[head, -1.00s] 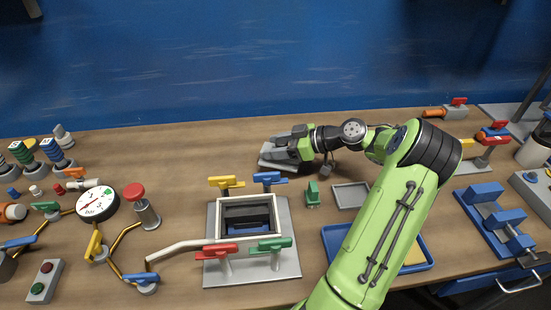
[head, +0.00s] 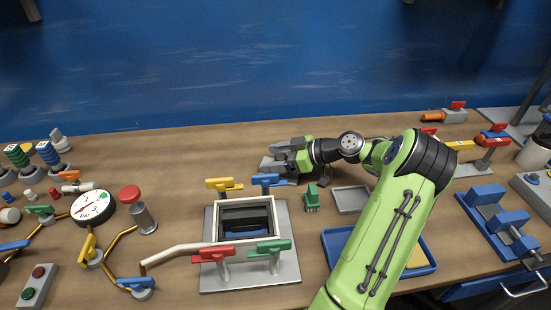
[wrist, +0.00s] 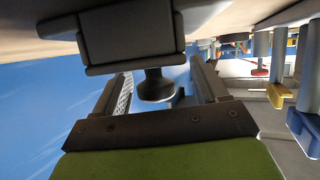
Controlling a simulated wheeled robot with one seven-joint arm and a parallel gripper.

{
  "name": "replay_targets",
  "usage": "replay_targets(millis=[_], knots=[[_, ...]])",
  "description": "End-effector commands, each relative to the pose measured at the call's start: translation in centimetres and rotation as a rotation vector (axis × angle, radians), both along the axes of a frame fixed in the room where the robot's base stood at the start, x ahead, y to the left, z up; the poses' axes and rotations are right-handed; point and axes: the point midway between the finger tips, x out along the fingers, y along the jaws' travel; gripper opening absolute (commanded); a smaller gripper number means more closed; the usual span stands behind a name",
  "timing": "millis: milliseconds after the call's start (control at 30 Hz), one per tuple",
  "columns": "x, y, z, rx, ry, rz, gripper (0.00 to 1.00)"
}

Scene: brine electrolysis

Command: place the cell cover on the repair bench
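My gripper (head: 277,162) is low over the table behind the open cell box. It seems open. A grey flat piece (head: 265,163), probably the cell cover, shows beside and under the fingers; the gripper hides much of it. In the wrist view, a dark block (wrist: 130,38) with a round dark knob (wrist: 157,88) is in front of my gripper (wrist: 160,88). The knob appears between the two fingers, with a gap on each side; I cannot tell whether it is fully between them. I cannot tell which surface is the repair bench.
The open cell box (head: 211,262) with yellow, blue, red and green levers stands in front. A small green item (head: 311,199) and a grey tray (head: 350,211) lie to its right, with a blue tray (head: 432,268) and blue vise (head: 482,213) beyond.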

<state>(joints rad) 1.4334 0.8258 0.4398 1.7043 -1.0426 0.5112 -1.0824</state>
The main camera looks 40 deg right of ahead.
Motion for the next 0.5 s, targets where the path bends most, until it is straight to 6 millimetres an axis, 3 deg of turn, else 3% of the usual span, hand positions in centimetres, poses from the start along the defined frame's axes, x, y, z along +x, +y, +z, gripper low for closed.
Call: replay_targets(millis=[33, 267, 467, 500], knots=[[-0.4, 0.1, -1.5, 0.028, 0.033, -0.005, 0.8], [-0.4, 0.1, -1.5, 0.028, 0.034, -0.005, 0.8], [-0.5, 0.0, 0.4, 0.03, 0.035, -0.007, 0.8], [-1.5, -0.8, 0.6, 0.029, 0.034, -0.013, 0.8]])
